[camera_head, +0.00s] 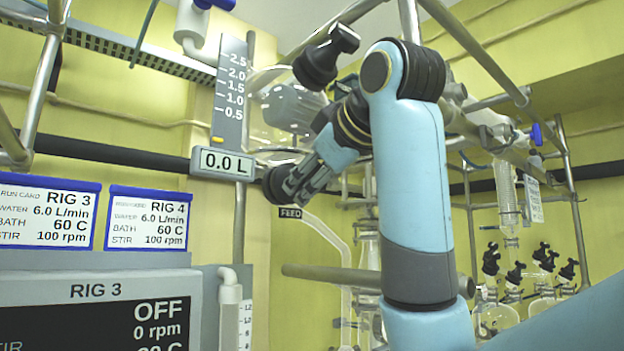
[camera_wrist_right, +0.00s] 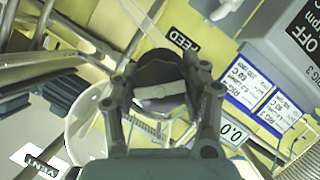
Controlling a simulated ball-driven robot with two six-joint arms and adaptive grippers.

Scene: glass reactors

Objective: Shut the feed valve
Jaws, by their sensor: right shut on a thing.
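The feed valve shows as a dark round knob (camera_head: 274,187) just above the FEED label (camera_head: 290,213). In the right wrist view the knob (camera_wrist_right: 160,90) has a pale bar across its face, and the FEED label (camera_wrist_right: 180,40) is beyond it. My right gripper (camera_head: 288,184) reaches the knob from the right and is shut on it; in the wrist view its fingers (camera_wrist_right: 160,98) stand on both sides of the knob. The fingers partly hide the knob in the head view. My left gripper is not in view.
A volume scale (camera_head: 230,88) and a readout of 0.0 L (camera_head: 225,164) are left of the valve. Glass vessel (camera_head: 290,110) and metal rods surround my right arm. RIG 3 (camera_head: 47,212) and RIG 4 (camera_head: 148,218) cards and a control box (camera_head: 95,292) are at left.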

